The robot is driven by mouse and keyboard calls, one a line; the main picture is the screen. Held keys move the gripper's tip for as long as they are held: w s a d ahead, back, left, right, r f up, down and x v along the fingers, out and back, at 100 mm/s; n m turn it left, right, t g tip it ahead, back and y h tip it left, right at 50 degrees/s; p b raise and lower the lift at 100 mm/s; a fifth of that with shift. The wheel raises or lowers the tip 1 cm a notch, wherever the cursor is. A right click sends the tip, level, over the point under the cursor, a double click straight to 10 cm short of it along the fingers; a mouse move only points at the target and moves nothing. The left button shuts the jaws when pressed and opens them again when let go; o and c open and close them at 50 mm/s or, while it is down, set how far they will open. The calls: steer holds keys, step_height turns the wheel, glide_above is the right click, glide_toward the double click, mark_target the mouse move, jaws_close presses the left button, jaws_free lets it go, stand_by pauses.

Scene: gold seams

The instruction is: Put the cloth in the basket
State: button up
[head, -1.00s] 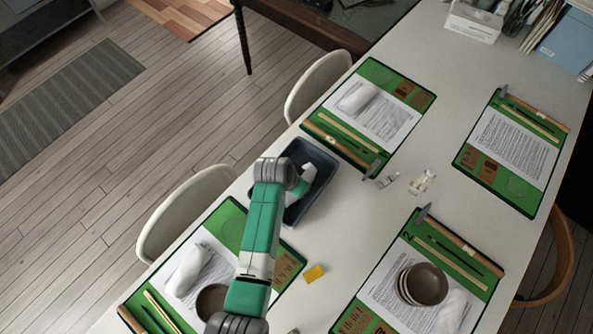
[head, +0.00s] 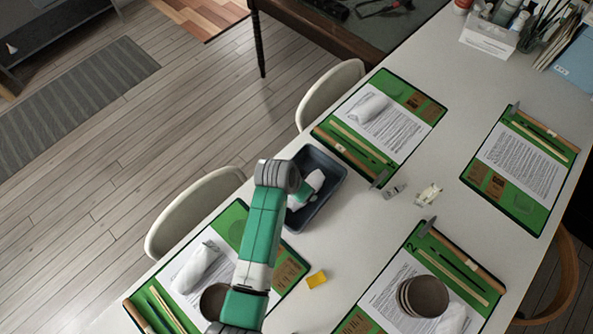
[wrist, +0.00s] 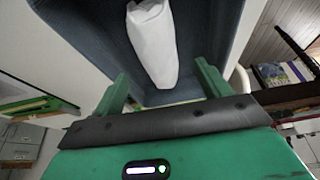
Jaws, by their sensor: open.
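The basket is a dark blue-grey open bin (head: 333,167) near the table's left edge; its inside (wrist: 205,30) fills much of the wrist view. A white rolled cloth (head: 315,180) lies in it, partly hidden by my arm in the head view. In the wrist view the cloth (wrist: 153,45) lies lengthwise ahead of my gripper (wrist: 163,82). My gripper's green fingers are spread wide, one on each side of the cloth's near end, with gaps to it. In the head view my gripper is over the basket, mostly hidden behind my arm.
Green mats with papers lie around the table. White rolls (head: 195,267) (head: 368,107) lie on two of them. Dark bowls (head: 424,296) stand on the front right mat. A yellow block (head: 317,279) and small clear items (head: 428,194) lie between. White chairs (head: 190,212) stand left.

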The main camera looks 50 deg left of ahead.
steer(key=p+v, duration=0.1)
steer(key=v, duration=0.6)
step_height(320, 180, up, 10)
steer(key=t+y, duration=0.2)
steer(key=t, duration=0.1)
glide_above(316, 187)
steer(key=w+d+r+t, duration=0.2)
steer(key=d+r+t, duration=0.15)
steer(key=r, duration=0.55)
steer(key=w+d+r+t+y, duration=0.1)
steer(key=w+d+r+t, duration=0.2)
steer(key=r, duration=0.6)
steer(key=w+d+r+t, duration=0.15)
steer(key=d+r, duration=0.35)
steer(key=r, duration=0.5)
steer(key=s+d+r+t+h, duration=0.1)
steer(key=s+d+r+t, duration=0.2)
steer(key=r, duration=0.5)
steer(key=s+d+r+m+t+h, duration=0.1)
steer(key=s+d+r+t, duration=0.2)
steer(key=s+d+r, duration=0.2)
steer(key=s+d+r+t+h, duration=0.1)
steer(key=s+d+r+t, duration=0.2)
steer(key=d+r, duration=0.4)
step_height(316, 187, up, 5)
steer(key=shift+s+d+r+h, duration=0.1)
steer(key=shift+s+d+h, duration=0.15)
steer(key=shift+s, duration=0.45)
